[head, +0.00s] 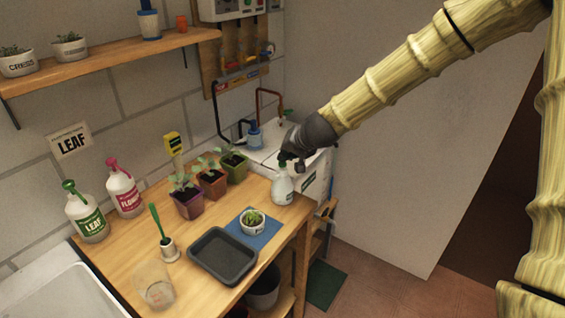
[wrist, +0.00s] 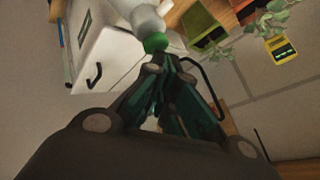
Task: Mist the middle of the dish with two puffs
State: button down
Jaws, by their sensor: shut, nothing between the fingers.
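The white spray bottle (head: 283,189) with a green top stands upright near the right end of the wooden table. The small white dish (head: 252,229) with green seedlings sits on a blue mat (head: 268,237), left of and nearer than the bottle. My gripper (head: 291,163) is at the top of the bottle, fingers shut with nothing between them. In the wrist view the closed fingertips (wrist: 163,72) are close to the bottle's green collar (wrist: 155,42); I cannot tell whether they touch it. The bottle's head is partly hidden by the gripper.
A dark tray (head: 222,280) lies left of the mat. Potted seedlings (head: 212,184) line the back of the table. Leaf (head: 90,225) and flower (head: 126,198) bottles, a green-handled brush (head: 158,222) and a clear beaker (head: 154,287) stand left. A white cabinet (head: 312,178) is behind the spray bottle.

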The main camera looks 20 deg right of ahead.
jog(key=shift+f, duration=0.2)
dwell(0.3)
jog(key=shift+r+p, duration=0.45)
notch_tip(320, 180, up, 6)
jog(key=p, duration=0.5)
dwell(0.3)
dwell(0.6)
